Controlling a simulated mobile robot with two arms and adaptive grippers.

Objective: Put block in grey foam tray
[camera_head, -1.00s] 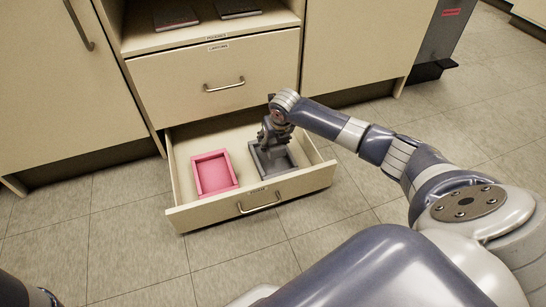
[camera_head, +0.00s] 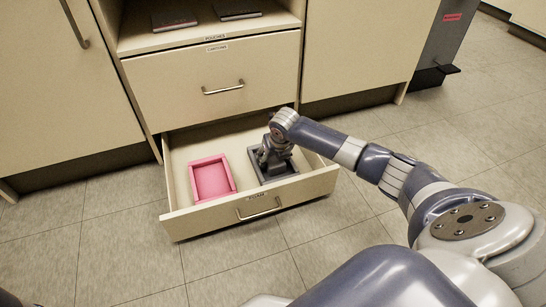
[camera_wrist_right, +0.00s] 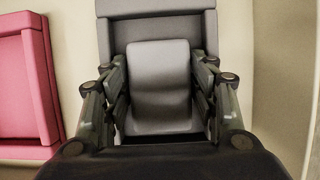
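The grey foam tray (camera_head: 287,177) sits at the right side of the open drawer. It also shows in the right wrist view (camera_wrist_right: 150,8). My right gripper (camera_head: 268,158) points down into the tray. The block (camera_wrist_right: 160,85) is a lighter grey piece with rounded edges, between the right fingers in the wrist view, within the tray's outline. The fingers (camera_wrist_right: 160,95) appear to touch it on both sides. Whether the block rests on the tray floor is hard to tell. In the head view the gripper largely hides the block. My left gripper is out of view.
A pink tray (camera_head: 212,179) sits at the left in the same drawer (camera_head: 180,222), and shows in the wrist view (camera_wrist_right: 18,85). A closed drawer (camera_head: 215,85) and a shelf are above. The floor in front is clear.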

